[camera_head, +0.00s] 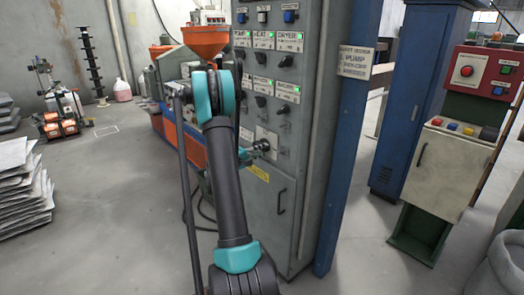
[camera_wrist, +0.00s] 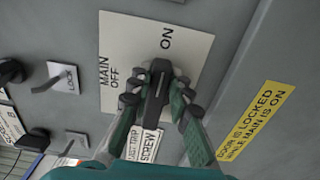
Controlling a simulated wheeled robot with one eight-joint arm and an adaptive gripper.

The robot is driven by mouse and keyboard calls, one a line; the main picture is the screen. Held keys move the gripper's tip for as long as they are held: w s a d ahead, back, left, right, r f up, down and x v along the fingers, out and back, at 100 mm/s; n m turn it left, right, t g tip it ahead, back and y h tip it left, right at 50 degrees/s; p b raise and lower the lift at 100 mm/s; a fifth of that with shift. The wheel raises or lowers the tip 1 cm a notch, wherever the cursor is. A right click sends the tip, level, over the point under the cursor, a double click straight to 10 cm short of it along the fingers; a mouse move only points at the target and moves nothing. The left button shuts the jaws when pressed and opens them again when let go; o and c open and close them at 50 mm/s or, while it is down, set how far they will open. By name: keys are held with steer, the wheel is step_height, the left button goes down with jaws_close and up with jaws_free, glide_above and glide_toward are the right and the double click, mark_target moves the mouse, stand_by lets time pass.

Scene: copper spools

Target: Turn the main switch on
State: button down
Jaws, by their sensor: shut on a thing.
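The main switch is a black handle (camera_wrist: 157,88) on a white plate (camera_wrist: 118,60) marked MAIN, OFF and ON. In the wrist view, its upper end points roughly towards the word ON, with OFF off to the left. The pivot is hidden, so the exact set position is unclear. My gripper (camera_wrist: 159,97) is shut on the handle, one finger on each side. In the head view, my gripper (camera_head: 255,147) is at the plate on the grey cabinet front, partly hidden by my arm.
The grey cabinet (camera_head: 298,150) carries several knobs and green lamps above the switch. A yellow DOOR IS LOCKED label (camera_wrist: 256,122) is right of the plate. A LOCK toggle (camera_wrist: 62,78) is at the left. A blue post (camera_head: 347,150) stands right of the cabinet.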

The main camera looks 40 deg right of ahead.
steer(key=shift+f, duration=0.1)
steer(key=c, duration=1.4)
jaws_free()
steer(key=s+a, duration=0.1)
steer(key=a, duration=1.1)
